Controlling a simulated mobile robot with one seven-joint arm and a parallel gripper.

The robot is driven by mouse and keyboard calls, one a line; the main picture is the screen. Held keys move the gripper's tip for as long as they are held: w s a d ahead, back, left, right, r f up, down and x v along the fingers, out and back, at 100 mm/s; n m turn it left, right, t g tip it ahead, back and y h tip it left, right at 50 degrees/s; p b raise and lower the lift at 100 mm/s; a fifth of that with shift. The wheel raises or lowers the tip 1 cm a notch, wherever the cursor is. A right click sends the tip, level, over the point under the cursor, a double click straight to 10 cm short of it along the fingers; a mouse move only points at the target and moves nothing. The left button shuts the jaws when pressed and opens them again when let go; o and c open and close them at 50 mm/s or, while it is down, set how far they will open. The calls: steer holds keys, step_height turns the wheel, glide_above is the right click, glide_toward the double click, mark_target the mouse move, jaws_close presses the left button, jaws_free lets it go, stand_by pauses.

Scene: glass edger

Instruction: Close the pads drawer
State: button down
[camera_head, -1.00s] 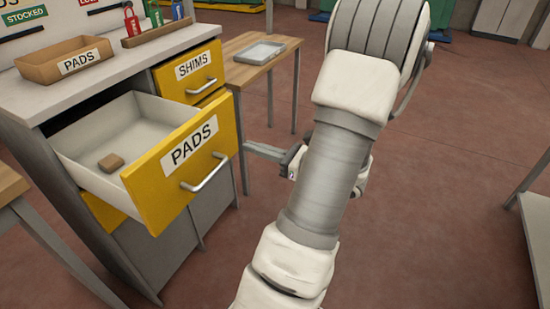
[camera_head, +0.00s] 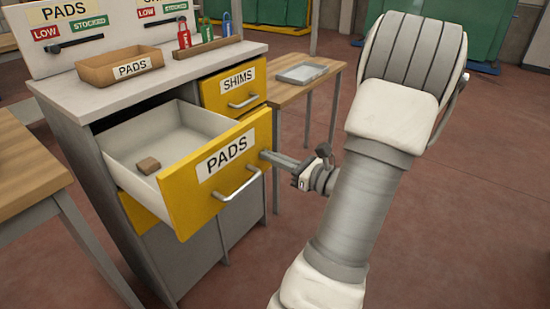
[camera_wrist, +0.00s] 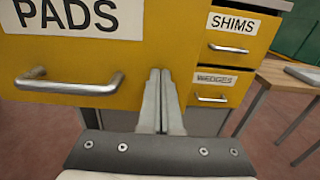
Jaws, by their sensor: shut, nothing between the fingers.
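The pads drawer (camera_head: 182,207) is pulled well out of the cabinet. It has a yellow front with a PADS label and a silver bar handle (camera_head: 240,184). In the wrist view, the closed fingers (camera_wrist: 160,75) point at the yellow front, right of the handle (camera_wrist: 70,84). Whether they touch it, I cannot tell.
The shut SHIMS drawer (camera_head: 233,89) and a WEDGES drawer (camera_wrist: 212,86) are to the right. A PADS bin (camera_head: 122,68) and a rack with padlock-shaped tags (camera_head: 207,47) stand on the cabinet top. A wooden side table (camera_head: 287,88) stands behind. Floor at right is clear.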

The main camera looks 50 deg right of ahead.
steer(key=p, duration=0.2)
glide_above(199, 142)
steer(key=s, duration=0.1)
steer(key=shift+d, duration=0.1)
steer(key=shift+w+b, duration=0.3)
steer(key=shift+w+r, duration=0.2)
steer(key=shift+w+r, duration=0.1)
